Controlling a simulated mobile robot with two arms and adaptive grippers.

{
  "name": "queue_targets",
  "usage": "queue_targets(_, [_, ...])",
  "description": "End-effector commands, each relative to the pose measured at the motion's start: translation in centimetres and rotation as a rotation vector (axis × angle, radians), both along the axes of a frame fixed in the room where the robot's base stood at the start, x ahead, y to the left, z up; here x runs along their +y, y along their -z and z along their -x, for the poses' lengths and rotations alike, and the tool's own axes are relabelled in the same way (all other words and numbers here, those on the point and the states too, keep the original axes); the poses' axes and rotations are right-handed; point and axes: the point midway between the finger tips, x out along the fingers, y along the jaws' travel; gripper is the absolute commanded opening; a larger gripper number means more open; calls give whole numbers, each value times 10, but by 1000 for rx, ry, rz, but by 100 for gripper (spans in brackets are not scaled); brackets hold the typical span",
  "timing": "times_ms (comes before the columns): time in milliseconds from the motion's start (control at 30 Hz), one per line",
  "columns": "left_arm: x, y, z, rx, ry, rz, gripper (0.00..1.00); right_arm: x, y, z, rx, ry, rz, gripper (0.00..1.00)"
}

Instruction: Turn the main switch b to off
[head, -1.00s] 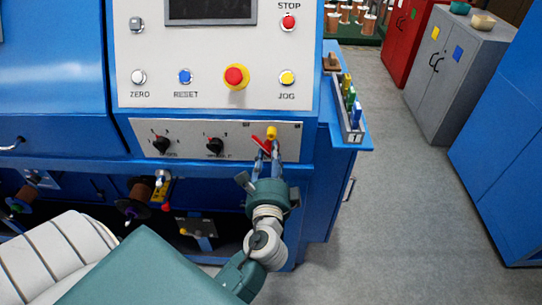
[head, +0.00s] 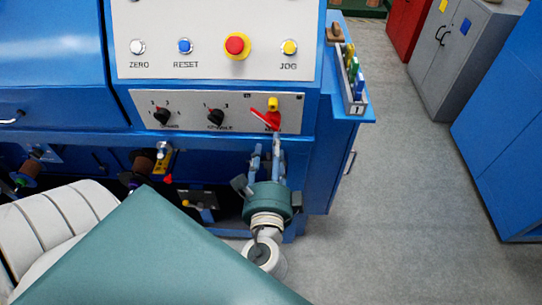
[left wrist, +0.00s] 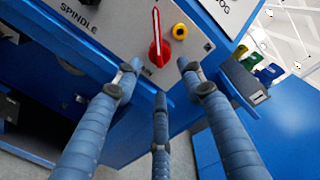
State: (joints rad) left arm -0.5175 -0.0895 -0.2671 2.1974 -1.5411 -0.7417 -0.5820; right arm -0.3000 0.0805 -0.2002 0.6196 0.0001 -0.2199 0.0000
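The main switch (head: 270,119) is a red rotary handle at the right end of the grey switch strip, below a yellow knob (head: 273,102). Its handle points up and left in the head view. In the left wrist view the red switch (left wrist: 158,50) shows a white line along its handle; its position labels are not readable. My left gripper (head: 267,149) is just below the strip, apart from the switch, with its fingers spread and nothing between them. In the left wrist view the three fingers (left wrist: 160,85) stand apart below the switch. My right gripper is not in view.
Two black rotary knobs (head: 216,117) sit left on the same strip. Above are the red emergency button (head: 237,44) and the JOG button (head: 289,47). A small tray (head: 355,106) with coloured items juts out at the right. Open floor (head: 400,190) lies right of the machine.

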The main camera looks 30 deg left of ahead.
Motion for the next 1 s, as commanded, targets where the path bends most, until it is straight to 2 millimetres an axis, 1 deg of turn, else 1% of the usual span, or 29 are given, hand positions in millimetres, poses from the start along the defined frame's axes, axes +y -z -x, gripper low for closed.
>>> queue_targets(33, [-5, 1, 8, 4, 1, 2, 40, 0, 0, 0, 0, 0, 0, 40])
queue_targets(100, [-10, 0, 17, 3, 0, 1, 40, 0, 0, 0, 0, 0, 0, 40])
queue_targets(300, [-18, -2, 28, 1, 0, 0, 40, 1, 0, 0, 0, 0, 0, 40])
queue_targets(833, [-18, -1, 29, 0, 0, 0, 40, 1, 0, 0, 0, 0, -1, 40])
queue_targets(867, [-19, 0, 28, 2, 1, 1, 40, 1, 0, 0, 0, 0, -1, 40])
queue_targets(933, [-22, 9, 27, 14, 12, 15, 40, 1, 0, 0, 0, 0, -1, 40])
queue_targets(967, [-24, 16, 25, 24, 20, 26, 40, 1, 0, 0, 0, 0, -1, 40])
queue_targets(1000, [-29, 30, 23, 41, 34, 45, 40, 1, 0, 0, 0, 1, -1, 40])
